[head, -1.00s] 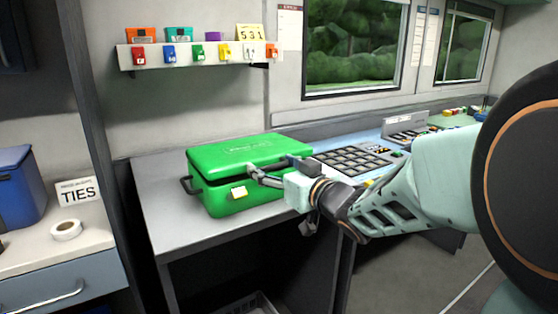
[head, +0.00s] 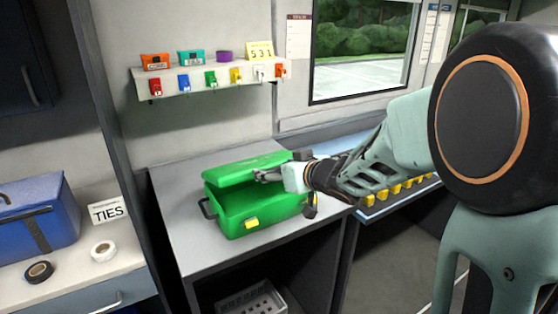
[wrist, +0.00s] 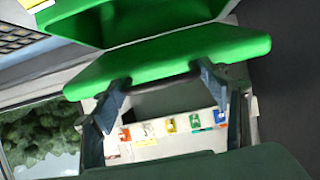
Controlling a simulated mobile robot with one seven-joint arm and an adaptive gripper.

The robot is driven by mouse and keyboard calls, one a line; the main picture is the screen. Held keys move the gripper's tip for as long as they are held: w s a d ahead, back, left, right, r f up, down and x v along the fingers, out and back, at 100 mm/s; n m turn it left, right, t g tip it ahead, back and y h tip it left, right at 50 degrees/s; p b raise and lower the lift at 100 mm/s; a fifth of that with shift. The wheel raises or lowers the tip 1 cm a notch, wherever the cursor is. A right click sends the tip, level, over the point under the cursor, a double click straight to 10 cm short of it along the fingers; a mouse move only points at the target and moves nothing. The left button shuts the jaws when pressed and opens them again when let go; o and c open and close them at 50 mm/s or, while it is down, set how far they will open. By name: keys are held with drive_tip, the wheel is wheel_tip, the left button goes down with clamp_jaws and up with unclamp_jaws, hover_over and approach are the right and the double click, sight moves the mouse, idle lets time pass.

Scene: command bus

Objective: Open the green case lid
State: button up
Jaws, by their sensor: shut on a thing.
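The green case (head: 275,207) sits on the grey counter in the head view, with a yellow tag on its front. Its green lid (head: 243,168) is tilted up, with a dark gap between lid and body. The lid (wrist: 180,55) also shows in the wrist view, apart from the green body (wrist: 140,18). My gripper (head: 262,176) is at the lid's front edge. In the wrist view, my gripper (wrist: 163,82) has its fingers on either side of the lid's dark handle (wrist: 165,84) and is shut on it. The case's inside is mostly hidden.
A wall shelf (head: 215,80) with several coloured tags and small boxes hangs behind the case. A blue box (head: 45,225) and tape rolls (head: 103,251) are on the left counter. The grey counter (head: 185,235) is clear left of the case.

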drive_tip(key=w+r+p, duration=0.1)
drive_tip(key=r+p, duration=0.1)
drive_tip(key=w+a+r+p, duration=0.1)
drive_tip(key=r+p, duration=0.1)
drive_tip(key=p, duration=0.1)
drive_tip(key=w+a+r+p, duration=0.1)
drive_tip(key=r+p, duration=0.1)
drive_tip(key=shift+w+a+r+p, duration=0.15)
drive_tip(key=shift+w+r+p, duration=0.1)
drive_tip(key=shift+w+p, duration=0.15)
drive_tip(key=shift+w+a+r+p, duration=0.75)
drive_tip(key=shift+w+r+p, duration=0.2)
drive_tip(key=shift+p, duration=0.15)
drive_tip(key=o, duration=1.4)
drive_tip(key=shift+f, duration=0.1)
drive_tip(key=shift+c, duration=0.2)
drive_tip(key=shift+s+d, duration=0.15)
drive_tip(key=v, duration=1.1)
drive_tip(key=shift+s+d+r, duration=0.2)
drive_tip(key=shift+s, duration=0.05)
